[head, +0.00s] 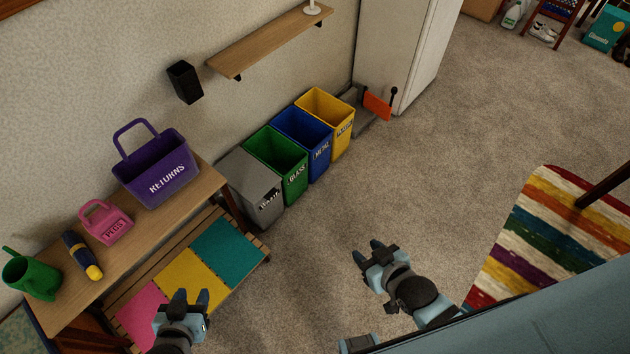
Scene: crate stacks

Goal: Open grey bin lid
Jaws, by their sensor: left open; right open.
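The grey bin (266,208) stands on the carpet against the wall, at the left end of a row of bins. Its grey lid (249,174) lies shut on top. My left gripper (190,297) is open and empty, over the slatted bench, below and left of the grey bin in the picture. My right gripper (369,252) is open and empty over the carpet, to the right of and below the grey bin in the picture. Neither gripper touches the bin or its lid.
Open green (294,187), blue (322,160) and yellow (345,135) bins stand right of the grey one. A wooden table (130,238) with a purple basket (165,180) and the slatted bench (258,262) stand at left. Carpet (310,260) in front of the bins is clear.

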